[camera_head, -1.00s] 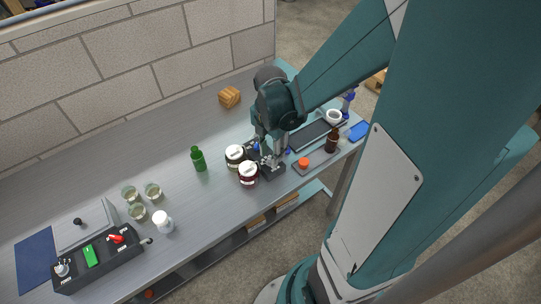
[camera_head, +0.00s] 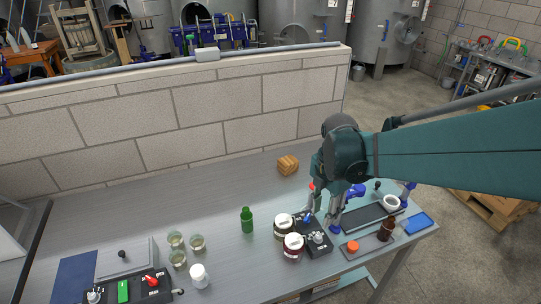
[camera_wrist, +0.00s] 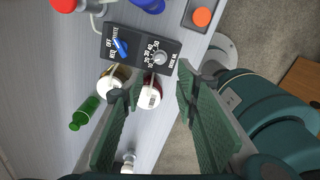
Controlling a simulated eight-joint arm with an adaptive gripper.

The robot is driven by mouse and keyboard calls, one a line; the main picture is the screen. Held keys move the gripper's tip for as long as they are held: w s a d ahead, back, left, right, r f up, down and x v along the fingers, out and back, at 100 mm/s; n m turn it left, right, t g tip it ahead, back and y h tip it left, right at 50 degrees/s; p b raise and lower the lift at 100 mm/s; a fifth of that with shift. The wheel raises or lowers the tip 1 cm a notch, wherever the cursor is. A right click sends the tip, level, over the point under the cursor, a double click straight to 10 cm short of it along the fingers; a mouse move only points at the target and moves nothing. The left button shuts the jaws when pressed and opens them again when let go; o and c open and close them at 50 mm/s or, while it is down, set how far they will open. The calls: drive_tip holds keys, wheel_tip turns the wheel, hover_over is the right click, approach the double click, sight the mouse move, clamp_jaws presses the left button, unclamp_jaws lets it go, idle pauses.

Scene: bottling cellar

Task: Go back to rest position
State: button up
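My gripper (camera_head: 335,212) hangs above the right part of the grey workbench (camera_head: 230,270), beside the black control box (camera_head: 318,242) and two lidded jars. In the wrist view my gripper (camera_wrist: 157,85) has its two green-padded fingers spread, with nothing between the pads. Beyond the fingertips the wrist view shows the control box (camera_wrist: 143,48) with a blue knob and a grey dial. The dark red jar (camera_head: 293,247) and the second jar (camera_head: 284,226) stand at the box's left. No rest position is marked in view.
A green bottle (camera_head: 247,220), several glasses (camera_head: 197,243) and a white container (camera_head: 199,276) stand to the left. A brown bottle (camera_head: 386,229), a black tray (camera_head: 368,218) and a blue item (camera_head: 417,223) lie right. A wooden block (camera_head: 288,165) sits behind. A block wall (camera_head: 180,125) borders the bench.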

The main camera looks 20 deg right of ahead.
drive_tip(key=shift+r, duration=0.35)
idle(0.3)
drive_tip(key=s+a+r+m+t, duration=0.2)
drive_tip(key=a+r+m+t, duration=0.1)
drive_tip(key=a+m, duration=0.4)
drive_tip(key=s+a+r+m+t, duration=0.2)
drive_tip(key=a+r+m+t, duration=0.2)
drive_tip(key=m, duration=1)
drive_tip(key=shift+a+r, duration=1.2)
drive_tip(key=shift+a, duration=0.7)
